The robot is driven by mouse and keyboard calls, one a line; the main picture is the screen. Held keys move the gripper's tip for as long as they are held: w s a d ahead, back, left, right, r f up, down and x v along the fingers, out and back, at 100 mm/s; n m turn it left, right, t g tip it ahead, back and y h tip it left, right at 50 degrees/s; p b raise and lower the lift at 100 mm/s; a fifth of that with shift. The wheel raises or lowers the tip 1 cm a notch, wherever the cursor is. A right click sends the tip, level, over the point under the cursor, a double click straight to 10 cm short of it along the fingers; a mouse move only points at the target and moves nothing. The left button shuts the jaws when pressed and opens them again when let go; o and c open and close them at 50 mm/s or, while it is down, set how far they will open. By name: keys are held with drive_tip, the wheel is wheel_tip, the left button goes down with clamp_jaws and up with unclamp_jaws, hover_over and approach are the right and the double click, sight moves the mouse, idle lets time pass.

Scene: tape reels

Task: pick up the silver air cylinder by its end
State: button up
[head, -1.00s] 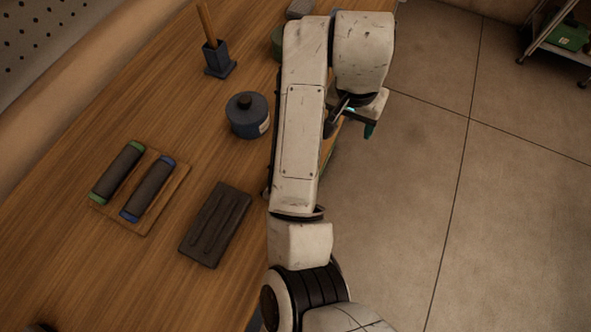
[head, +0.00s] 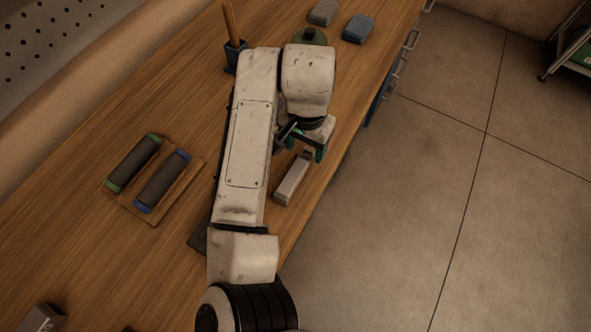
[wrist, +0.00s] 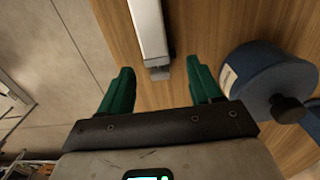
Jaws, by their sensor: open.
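The silver air cylinder (head: 291,182), a pale grey bar with a narrower end piece, lies on the wooden bench near its right edge. In the wrist view the cylinder (wrist: 148,28) runs down from the top, its small end lying between the tips of my green fingers in the picture. My gripper (wrist: 160,68) is open and empty. In the head view my gripper (head: 302,146) is by the cylinder's far end, partly hidden by my arm. I cannot tell how high the fingers are above the bench.
A blue canister (wrist: 262,82) with a dark knob stands close to the right finger in the wrist view. A wooden board (head: 190,180) with two dark rollers lies left of my arm. Blue (head: 358,29) and grey (head: 323,12) blocks lie far back. Open floor is at right.

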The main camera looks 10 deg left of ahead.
sight(306, 155)
drive_tip(key=shift+d+f, duration=0.1)
drive_tip(key=shift+f, duration=1.65)
clamp_jaws()
drive_tip(key=shift+r, duration=0.15)
